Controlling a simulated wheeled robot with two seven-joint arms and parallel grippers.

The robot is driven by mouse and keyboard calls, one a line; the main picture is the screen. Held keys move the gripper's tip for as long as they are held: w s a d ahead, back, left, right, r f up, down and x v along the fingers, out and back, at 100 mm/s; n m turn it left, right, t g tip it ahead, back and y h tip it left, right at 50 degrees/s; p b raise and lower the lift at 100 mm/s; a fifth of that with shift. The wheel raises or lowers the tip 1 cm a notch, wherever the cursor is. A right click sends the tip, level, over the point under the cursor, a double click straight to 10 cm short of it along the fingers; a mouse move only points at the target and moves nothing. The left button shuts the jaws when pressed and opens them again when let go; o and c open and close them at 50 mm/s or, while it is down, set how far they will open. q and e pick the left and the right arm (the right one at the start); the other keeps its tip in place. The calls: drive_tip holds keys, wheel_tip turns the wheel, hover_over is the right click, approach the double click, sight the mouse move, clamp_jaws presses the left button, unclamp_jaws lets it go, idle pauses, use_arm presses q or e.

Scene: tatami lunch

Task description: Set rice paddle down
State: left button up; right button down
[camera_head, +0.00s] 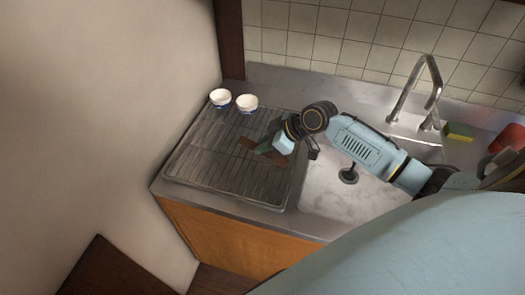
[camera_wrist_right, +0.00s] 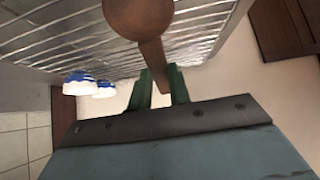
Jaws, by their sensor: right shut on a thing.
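The rice paddle (camera_wrist_right: 140,18) is brown and wooden, with a rounded end and a narrow handle. My right gripper (camera_wrist_right: 160,82) is shut on its handle between two green fingers. The wire drying rack (camera_head: 205,165) lies on the counter left of the sink. I cannot tell whether the paddle touches the rack wires. My left gripper is not in view.
Two white bowls with blue (camera_head: 220,97) (camera_head: 246,102) stand at the rack's back edge. The steel sink (camera_head: 335,200) and faucet (camera_head: 430,80) are to the right, with a yellow-green sponge (camera_head: 460,132) behind. A wall borders the rack's left. The front of the rack is clear.

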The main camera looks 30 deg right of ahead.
drive_tip(key=shift+f, duration=1.75)
drive_tip(key=shift+f, duration=0.1)
drive_tip(key=c, duration=1.3)
unclamp_jaws()
drive_tip(key=shift+r, duration=0.25)
drive_tip(key=v, duration=1.1)
drive_tip(key=shift+s+d+r, duration=0.2)
drive_tip(key=shift+r, duration=0.1)
